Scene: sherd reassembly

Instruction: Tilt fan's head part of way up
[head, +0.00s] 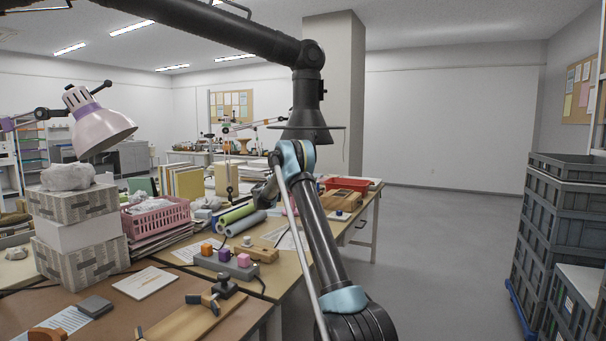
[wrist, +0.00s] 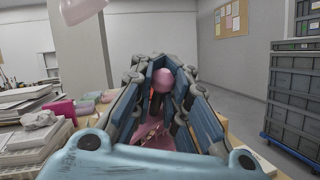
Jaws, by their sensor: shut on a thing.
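In the wrist view, my gripper (wrist: 164,68) has its blue and grey fingers closed in around a pink part that I take to be the fan's head (wrist: 163,82). A rounded pink piece shows between the fingers near the tips. More pink shows lower down between them. The fingers hide most of the fan, so its tilt cannot be told. In the head view, my arm crosses the middle and hides most of the gripper and the fan.
A pink lamp (head: 98,122) hangs over stacked boxes (head: 80,243) at left. A pink basket (head: 162,214), rolled mats (head: 240,217) and a power strip (head: 226,264) lie on the benches. Grey crates (head: 560,225) are stacked at right. The floor (head: 440,240) between is clear.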

